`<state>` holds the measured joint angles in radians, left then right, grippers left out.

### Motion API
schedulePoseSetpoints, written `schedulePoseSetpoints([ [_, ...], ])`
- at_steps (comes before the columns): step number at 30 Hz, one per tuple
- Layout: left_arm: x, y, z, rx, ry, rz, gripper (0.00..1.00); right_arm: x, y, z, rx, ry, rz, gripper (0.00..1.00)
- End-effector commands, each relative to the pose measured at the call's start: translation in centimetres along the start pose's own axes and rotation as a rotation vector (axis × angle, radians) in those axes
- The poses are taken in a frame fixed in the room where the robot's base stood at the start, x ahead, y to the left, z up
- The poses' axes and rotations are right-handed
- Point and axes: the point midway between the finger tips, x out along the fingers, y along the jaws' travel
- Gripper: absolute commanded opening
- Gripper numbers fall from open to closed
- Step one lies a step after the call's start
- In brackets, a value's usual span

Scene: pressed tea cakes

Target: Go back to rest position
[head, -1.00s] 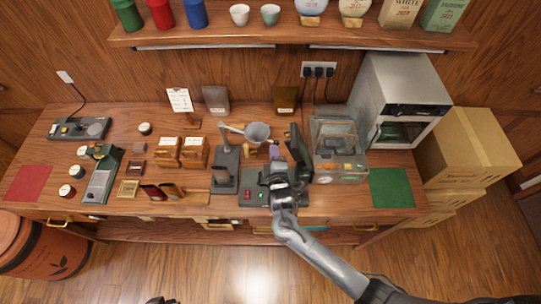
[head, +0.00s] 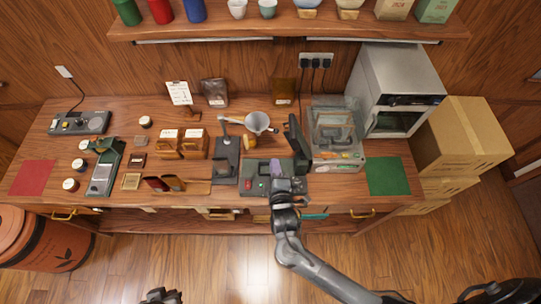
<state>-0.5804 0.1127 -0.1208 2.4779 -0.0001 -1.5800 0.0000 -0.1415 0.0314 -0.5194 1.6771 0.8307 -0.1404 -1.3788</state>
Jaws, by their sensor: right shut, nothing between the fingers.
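My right arm comes in from the bottom right, and my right gripper (head: 286,184) is at the front edge of the table (head: 215,197). It is shut and holds nothing. It overlaps the front of a low grey machine with a red switch (head: 250,184); I cannot tell whether it touches it. A small purple piece (head: 275,168) shows on that machine behind the gripper. A dark part of my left gripper (head: 161,295) shows at the bottom edge; its fingers are not clear.
A clear box (head: 337,140), an upright dark panel (head: 297,145) and a stand with a funnel (head: 256,122) are near the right gripper. A grey oven (head: 398,85) and cartons (head: 462,140) stand right. The floor in front (head: 220,265) is clear.

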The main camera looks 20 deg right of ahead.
Motion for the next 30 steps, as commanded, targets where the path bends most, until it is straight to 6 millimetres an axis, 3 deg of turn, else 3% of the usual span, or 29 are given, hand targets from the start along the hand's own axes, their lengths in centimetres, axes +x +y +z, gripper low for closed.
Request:
schedulePoseSetpoints([
  [3, 0.2, 0.0, 0.0, -0.001, 0.001, 0.001, 0.00, -1.5, 0.0, 0.3, 0.000, 0.001, -0.001, 0.00],
  [11, -0.1, 0.0, -0.1, 0.000, 0.001, -0.001, 0.00, -3.3, -0.1, 0.8, -0.004, -0.003, -0.011, 0.00],
  [15, -1.4, -0.2, -0.5, 0.005, 0.001, -0.004, 0.00, -4.8, -0.6, 2.9, -0.023, -0.034, -0.048, 0.00],
  [18, -3.1, -0.4, -1.0, 0.008, 0.001, -0.008, 0.00, -6.1, 1.6, 5.5, -0.012, -0.053, -0.066, 0.00],
  [21, -4.5, -0.5, -1.4, 0.012, 0.002, -0.011, 0.00, -7.4, 3.4, 6.8, 0.090, -0.028, -0.186, 0.00],
  [26, -5.9, -0.5, -1.9, 0.012, 0.003, -0.011, 0.00, -10.3, 5.5, 7.3, 0.345, -0.015, -0.445, 0.00],
  [30, -6.5, -0.5, -2.1, 0.011, 0.003, -0.010, 0.00, -14.0, 7.2, 7.5, 0.537, -0.094, -0.677, 0.00],
])
